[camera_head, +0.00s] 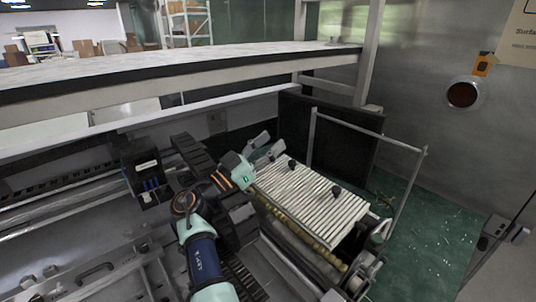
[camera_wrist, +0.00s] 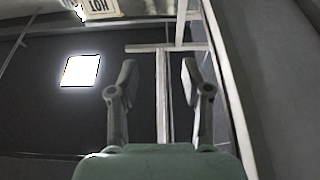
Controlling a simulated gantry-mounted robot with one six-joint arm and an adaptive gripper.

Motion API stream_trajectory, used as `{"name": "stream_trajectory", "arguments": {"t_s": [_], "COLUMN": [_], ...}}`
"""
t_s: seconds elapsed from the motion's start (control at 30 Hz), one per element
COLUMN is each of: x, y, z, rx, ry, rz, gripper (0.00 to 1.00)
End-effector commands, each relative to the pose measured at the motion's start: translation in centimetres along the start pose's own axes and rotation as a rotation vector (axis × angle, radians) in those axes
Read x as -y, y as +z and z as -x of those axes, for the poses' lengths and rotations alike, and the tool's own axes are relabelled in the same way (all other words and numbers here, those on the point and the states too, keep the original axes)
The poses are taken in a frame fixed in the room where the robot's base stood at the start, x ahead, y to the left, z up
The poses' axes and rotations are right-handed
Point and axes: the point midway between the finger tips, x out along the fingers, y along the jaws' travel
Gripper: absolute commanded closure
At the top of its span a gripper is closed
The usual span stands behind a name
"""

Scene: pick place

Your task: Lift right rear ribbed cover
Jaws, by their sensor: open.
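The ribbed cover (camera_head: 312,205) is a pale slatted panel with two dark round knobs, one near its far left corner (camera_head: 291,164) and one further right (camera_head: 336,191). It lies over a roller bed in the head view. My gripper (camera_head: 265,145) is beside the cover's far left corner, with its fingers pointing up and right, apart from the knobs as far as I can tell. In the wrist view my gripper (camera_wrist: 158,80) is open with nothing between the fingers. The cover does not show in the wrist view.
A metal rail frame (camera_head: 370,128) stands around the cover's far right side, with a dark panel (camera_head: 335,135) behind it. A long beam (camera_head: 180,66) crosses above. Machine rails (camera_head: 60,205) lie at the left.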

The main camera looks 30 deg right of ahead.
Motion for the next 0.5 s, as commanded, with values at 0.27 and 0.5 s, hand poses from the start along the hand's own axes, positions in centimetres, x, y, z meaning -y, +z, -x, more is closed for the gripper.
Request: {"name": "stream_trajectory", "arguments": {"t_s": [0.27, 0.5], "x": [0.0, 0.0], "y": [-5.5, -6.7], "z": [-2.2, -2.7], "rx": [0.000, 0.001], "ry": [0.000, -0.001], "rz": [-0.003, 0.000], "gripper": [0.51, 0.51]}}
